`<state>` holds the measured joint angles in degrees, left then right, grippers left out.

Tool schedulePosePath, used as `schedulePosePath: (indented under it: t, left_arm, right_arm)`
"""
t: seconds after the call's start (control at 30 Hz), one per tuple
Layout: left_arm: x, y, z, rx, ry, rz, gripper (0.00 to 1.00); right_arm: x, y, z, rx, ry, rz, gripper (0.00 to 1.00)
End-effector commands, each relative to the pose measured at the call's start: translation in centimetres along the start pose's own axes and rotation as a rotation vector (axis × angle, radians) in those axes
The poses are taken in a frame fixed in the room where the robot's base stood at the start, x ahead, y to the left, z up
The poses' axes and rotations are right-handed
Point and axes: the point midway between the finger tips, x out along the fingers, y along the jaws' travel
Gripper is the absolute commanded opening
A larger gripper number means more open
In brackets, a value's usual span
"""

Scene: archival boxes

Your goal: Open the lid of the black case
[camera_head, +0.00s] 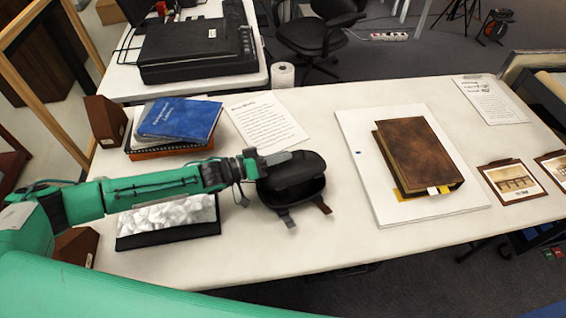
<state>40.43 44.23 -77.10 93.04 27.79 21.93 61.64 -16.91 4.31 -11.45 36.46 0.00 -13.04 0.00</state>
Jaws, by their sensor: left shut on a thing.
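The black case (299,176) stands on the white table, left of its middle. It is a small rounded case with two straps hanging at its front edge. Its lid is raised a little, with a dark gap showing at the front. My left gripper (268,160) reaches in from the left and is shut at the upper left edge of the lid. The fingertips are small and dark, so the exact contact is hard to see. My right gripper is not in view.
The white table (260,251) has free room in front of the case. A brown book (418,152) lies on a white board at right. Blue books (180,119), a printed sheet (266,122) and a black tray of white pieces (168,242) are nearby. Framed pictures (512,181) lie far right.

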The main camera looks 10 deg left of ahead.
Motion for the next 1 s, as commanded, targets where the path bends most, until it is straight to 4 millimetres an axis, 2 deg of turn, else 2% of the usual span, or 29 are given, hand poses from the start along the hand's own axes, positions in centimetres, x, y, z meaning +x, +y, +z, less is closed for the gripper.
schedulePosePath:
  t: [0.3,0.83,0.87,0.9,0.93,1.0]
  left_arm:
    - [-0.1,-0.8,-1.2,-0.031,-0.003,-0.004,0.00]
    - [0.0,-1.0,-1.5,-0.030,-0.002,-0.003,0.00]
    - [0.0,-1.0,-1.5,-0.030,-0.002,-0.002,0.15]
    - [0.0,-0.9,-1.5,-0.030,-0.002,-0.002,0.23]
    - [0.0,-0.9,-1.5,-0.030,-0.002,-0.002,0.29]
    - [0.0,-0.9,-1.5,-0.029,-0.002,-0.002,0.31]
  right_arm:
    - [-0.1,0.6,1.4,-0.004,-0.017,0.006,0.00]
    - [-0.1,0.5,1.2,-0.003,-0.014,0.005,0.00]
    - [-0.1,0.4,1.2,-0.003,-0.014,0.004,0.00]
    - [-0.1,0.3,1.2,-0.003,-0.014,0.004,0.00]
    - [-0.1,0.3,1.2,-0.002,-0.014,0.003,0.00]
    - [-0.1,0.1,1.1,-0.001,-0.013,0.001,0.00]
